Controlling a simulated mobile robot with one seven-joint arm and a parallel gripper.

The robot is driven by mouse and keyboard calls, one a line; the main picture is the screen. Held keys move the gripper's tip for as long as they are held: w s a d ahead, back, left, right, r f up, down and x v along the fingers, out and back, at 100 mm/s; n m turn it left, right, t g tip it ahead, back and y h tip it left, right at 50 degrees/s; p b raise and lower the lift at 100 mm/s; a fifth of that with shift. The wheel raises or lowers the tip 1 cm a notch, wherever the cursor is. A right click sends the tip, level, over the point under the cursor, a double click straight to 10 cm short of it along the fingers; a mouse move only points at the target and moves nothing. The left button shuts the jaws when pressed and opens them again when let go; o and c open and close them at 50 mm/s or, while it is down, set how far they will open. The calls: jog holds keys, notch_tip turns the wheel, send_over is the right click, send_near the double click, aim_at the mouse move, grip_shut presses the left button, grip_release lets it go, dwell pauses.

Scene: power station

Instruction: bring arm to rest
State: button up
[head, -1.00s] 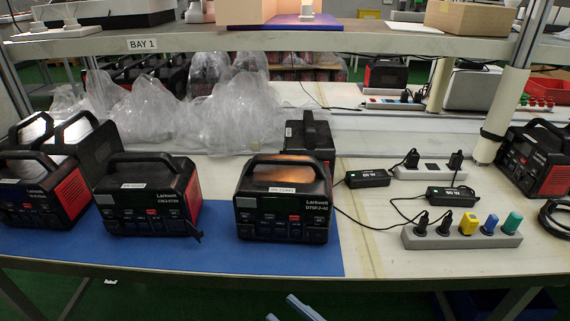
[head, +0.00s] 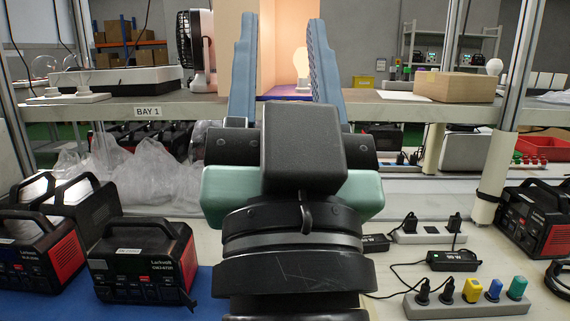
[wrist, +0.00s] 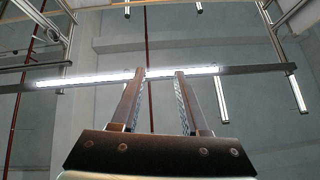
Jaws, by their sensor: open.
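My gripper (head: 284,75) stands upright in the middle of the head view, with its two blue fingers wide apart and nothing between them. It is in front of the shelf, and a lit bulb (head: 301,62) in a box shows behind the gap. In the wrist view my gripper (wrist: 158,75) points up at the ceiling, open and empty. My wrist and gripper body hide the middle of the bench.
Black and red power stations (head: 143,262) stand on a blue mat (head: 112,309) at left. A power strip (head: 465,304) with coloured plugs lies at right. A shelf (head: 405,110) with a fan (head: 199,50) and a wooden box (head: 453,87) crosses behind. Ceiling lamps (wrist: 85,79) hang overhead.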

notch_tip(320, 180, up, 24)
jog(key=s+t+h+p, duration=0.1)
jog(key=s+p, duration=0.1)
jog(key=p, duration=1.9)
jog(key=shift+s+n+p, duration=0.3)
jog(key=shift+s+n, duration=0.05)
jog(key=shift+n, duration=0.05)
jog(key=shift+a, duration=0.1)
